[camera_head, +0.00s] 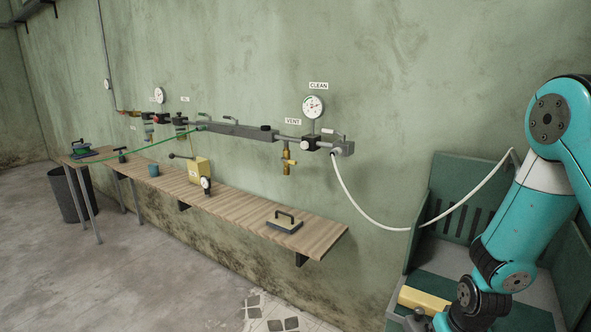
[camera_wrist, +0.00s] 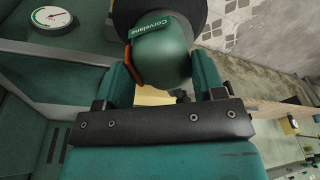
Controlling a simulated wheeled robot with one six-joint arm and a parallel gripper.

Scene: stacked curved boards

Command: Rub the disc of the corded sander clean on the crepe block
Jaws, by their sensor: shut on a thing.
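No cord is seen. A pale yellow block (camera_head: 424,300), likely the crepe block, lies in the green booth at lower right in the head view. A yellow patch also shows behind the sander in the wrist view. I cannot tell if they touch.
The green booth (camera_head: 446,178) has slotted walls. A white hose (camera_head: 372,218) runs to it from the wall pipework. A wooden shelf (camera_head: 235,211) holds a handled block (camera_head: 284,223) and a yellow box (camera_head: 199,170). A round gauge (camera_wrist: 51,19) shows in the wrist view.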

